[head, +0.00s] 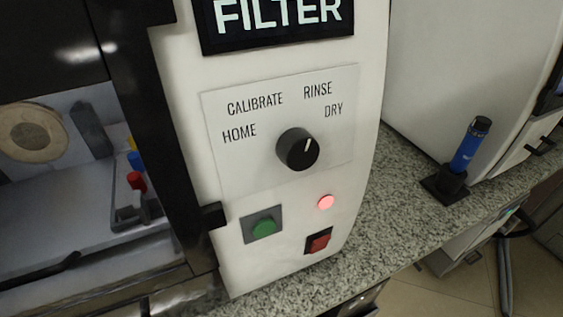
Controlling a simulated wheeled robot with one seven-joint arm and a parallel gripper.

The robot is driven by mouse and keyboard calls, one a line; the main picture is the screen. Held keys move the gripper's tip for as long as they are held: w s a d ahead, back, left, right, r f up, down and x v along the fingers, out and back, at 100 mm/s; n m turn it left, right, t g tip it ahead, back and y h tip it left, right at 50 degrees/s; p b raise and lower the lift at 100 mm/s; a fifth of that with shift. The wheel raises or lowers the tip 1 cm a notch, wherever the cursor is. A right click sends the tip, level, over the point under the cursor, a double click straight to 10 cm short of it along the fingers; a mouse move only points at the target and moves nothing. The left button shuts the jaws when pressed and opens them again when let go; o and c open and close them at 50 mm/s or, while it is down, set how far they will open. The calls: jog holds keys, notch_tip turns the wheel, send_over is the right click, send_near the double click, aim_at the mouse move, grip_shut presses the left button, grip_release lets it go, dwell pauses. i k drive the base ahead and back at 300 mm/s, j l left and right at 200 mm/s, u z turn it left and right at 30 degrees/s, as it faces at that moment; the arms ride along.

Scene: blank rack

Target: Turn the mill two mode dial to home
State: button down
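A black round mode dial (297,149) sits on a pale label plate (238,167) on the front of a white machine. Its white mark points up and slightly right, toward RINSE. The printed positions run HOME (239,133) at left, CALIBRATE, RINSE, then DRY at right. The black sign (279,18) above reads FILTER; its top is cut off. No mill two label shows. My gripper is not in view.
Below the dial are a green button (264,227), a lit red lamp (326,202) and a red rocker switch (319,241). A dark-framed chamber is at left. A blue cylinder (470,145) stands in a black holder on the granite counter (396,206) at right.

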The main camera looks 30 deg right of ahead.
aim_at(297, 148)
jog(key=l, duration=0.7)
jog(key=i+l, duration=0.1)
jog(key=l, duration=0.6)
jog(key=k+l, duration=0.1)
jog(key=l, duration=0.2)
jog(key=i+j, duration=0.1)
jog(key=j, duration=0.2)
